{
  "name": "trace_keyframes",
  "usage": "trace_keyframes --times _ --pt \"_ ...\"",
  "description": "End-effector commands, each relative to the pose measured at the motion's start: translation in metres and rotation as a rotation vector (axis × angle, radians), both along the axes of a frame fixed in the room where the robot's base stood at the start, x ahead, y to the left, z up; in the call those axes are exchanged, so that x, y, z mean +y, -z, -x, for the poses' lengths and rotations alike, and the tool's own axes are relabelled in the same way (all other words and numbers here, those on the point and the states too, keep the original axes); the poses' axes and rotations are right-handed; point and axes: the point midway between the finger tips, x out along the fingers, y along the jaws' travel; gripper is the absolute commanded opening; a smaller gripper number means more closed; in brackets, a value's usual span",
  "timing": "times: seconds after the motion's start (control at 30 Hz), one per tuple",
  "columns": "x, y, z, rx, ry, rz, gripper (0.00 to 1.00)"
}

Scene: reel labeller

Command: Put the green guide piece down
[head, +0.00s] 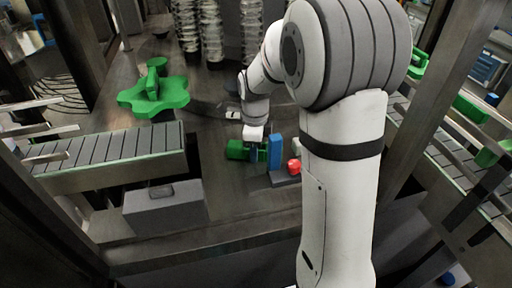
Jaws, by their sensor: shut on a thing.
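The green guide piece (236,150) is a small, dark green block low in the middle of the head view, at the end of my arm. My gripper (256,150) points down and is shut on it. The jaws hide part of the piece, and I cannot tell whether it touches the surface below. A blue upright block (275,151) stands just to the right of my gripper.
A larger green star-shaped part (153,93) lies at the back left. A red knob (294,167) is right of the blue block. A slatted conveyor (110,150) runs at left, another (455,160) at right. Clear coiled columns (210,30) stand behind.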

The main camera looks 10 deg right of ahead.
Motion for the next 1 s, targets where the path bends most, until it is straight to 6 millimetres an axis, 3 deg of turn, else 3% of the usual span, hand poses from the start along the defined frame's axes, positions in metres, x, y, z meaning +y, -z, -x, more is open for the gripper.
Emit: trace_keyframes --times 0.27,0.3,0.53,0.87,1.0 --pt "0.000 0.004 0.000 -0.001 0.001 0.000 0.09" --pt "0.000 0.002 0.000 -0.001 0.001 0.000 0.39" --pt "-0.001 0.002 0.000 -0.001 0.001 0.000 0.58" --pt "-0.001 -0.004 0.000 -0.002 0.002 0.000 0.58" --pt "-0.001 -0.024 -0.001 -0.007 0.002 0.000 0.58"
